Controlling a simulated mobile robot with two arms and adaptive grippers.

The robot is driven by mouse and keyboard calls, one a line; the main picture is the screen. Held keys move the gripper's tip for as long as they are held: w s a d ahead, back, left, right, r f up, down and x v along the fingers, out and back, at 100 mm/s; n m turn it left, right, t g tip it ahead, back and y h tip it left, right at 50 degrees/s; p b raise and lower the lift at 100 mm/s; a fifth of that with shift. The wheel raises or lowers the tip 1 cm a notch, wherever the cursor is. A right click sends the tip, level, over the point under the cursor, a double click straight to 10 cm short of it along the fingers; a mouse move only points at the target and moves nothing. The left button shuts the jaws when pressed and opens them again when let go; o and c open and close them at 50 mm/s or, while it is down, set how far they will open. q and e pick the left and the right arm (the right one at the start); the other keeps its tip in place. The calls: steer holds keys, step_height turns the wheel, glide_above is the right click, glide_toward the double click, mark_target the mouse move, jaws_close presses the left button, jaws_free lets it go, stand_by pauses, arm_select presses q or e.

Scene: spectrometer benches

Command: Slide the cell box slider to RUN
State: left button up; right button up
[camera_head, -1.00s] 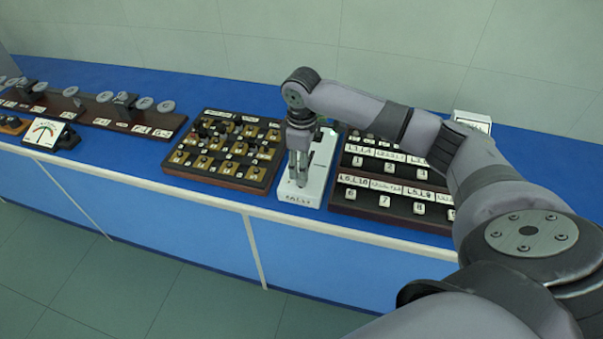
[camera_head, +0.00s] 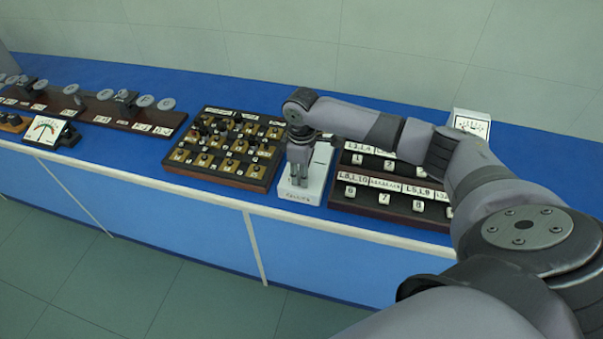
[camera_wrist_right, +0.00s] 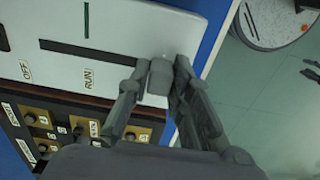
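The white cell box (camera_head: 317,170) stands on the blue bench; it also shows in the right wrist view (camera_wrist_right: 140,25). Its top has a dark slot (camera_wrist_right: 85,52), with an OFF label (camera_wrist_right: 25,70) and a RUN label (camera_wrist_right: 89,78) beside it. A grey slider knob (camera_wrist_right: 160,76) sits near the box's edge, on the RUN side of the slot. My right gripper (camera_head: 297,184) points down over the box's near end. In the wrist view its fingers (camera_wrist_right: 163,68) stand on both sides of the knob and appear closed on it. My left gripper is not in view.
A board of brass-coloured plates and knobs (camera_head: 176,166) lies close left of the box. A dark two-step rack with numbered white blocks (camera_head: 385,206) stands close right. A meter (camera_head: 45,131) is at far left. The bench's front edge (camera_head: 230,203) is just before the box.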

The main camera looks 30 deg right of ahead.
jaws_close()
steer(key=shift+w+d, duration=0.1)
stand_by(0.3)
steer(key=w+d, duration=0.2)
steer(key=d, duration=0.1)
steer(key=w+d, duration=0.3)
steer(key=shift+w, duration=0.15)
steer(key=shift+w+d+f, duration=0.1)
steer(key=shift+d+f, duration=0.05)
steer(key=shift+d, duration=0.05)
steer(key=shift+s+a, duration=0.25)
steer(key=shift+o, duration=0.5)
jaws_free()
steer(key=shift+s+a+r, duration=0.1)
steer(key=shift+r, duration=0.15)
steer(key=shift+o, duration=0.7)
steer(key=o, duration=0.3)
steer(key=shift+f, duration=0.1)
